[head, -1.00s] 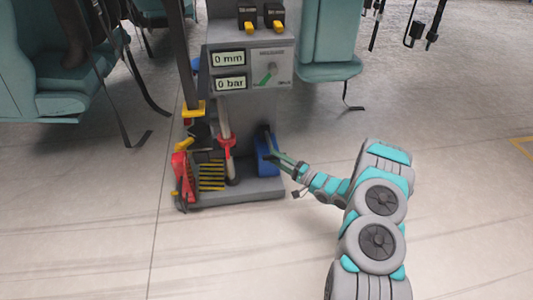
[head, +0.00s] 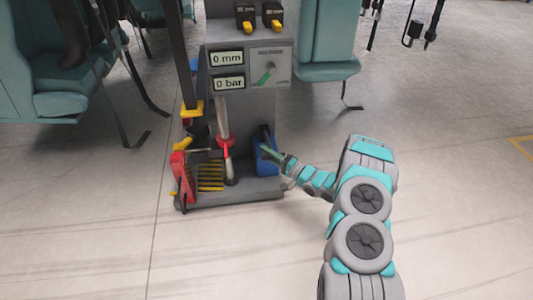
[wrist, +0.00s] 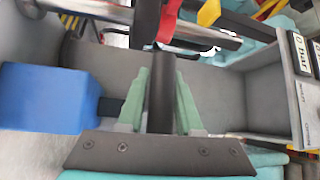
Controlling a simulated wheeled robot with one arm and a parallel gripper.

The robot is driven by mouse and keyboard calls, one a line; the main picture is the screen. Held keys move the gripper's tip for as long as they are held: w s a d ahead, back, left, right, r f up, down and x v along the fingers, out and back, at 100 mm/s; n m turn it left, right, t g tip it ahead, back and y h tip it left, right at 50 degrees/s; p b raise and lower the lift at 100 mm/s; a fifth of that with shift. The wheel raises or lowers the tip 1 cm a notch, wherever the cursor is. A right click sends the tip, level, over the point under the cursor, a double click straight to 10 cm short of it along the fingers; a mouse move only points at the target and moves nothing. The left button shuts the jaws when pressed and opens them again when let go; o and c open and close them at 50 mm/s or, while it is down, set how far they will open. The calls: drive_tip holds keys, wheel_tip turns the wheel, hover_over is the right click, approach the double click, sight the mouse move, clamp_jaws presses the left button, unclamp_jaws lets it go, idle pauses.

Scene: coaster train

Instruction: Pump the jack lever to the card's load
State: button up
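The grey jack stand (head: 250,110) has two displays, one reading 0 mm (head: 227,58) and one reading 0 bar (head: 229,83). A blue block (head: 266,163) is low on its right side; it also shows at the left in the wrist view (wrist: 45,97). A black lever (wrist: 160,90) stands by the blue block. My gripper (wrist: 160,75) has its green fingers on both sides of the lever, seemingly touching it. In the head view my gripper (head: 266,150) is at the blue block, and the lever is mostly hidden. I cannot make out a card.
A pale rod with a red collar (head: 225,142) stands on the base left of the blue block. A red part (head: 181,175) and yellow-black stripes (head: 210,175) are further left. Teal seats (head: 45,70) with hanging straps are behind. The floor in front is clear.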

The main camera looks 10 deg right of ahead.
clamp_jaws()
idle(0.9)
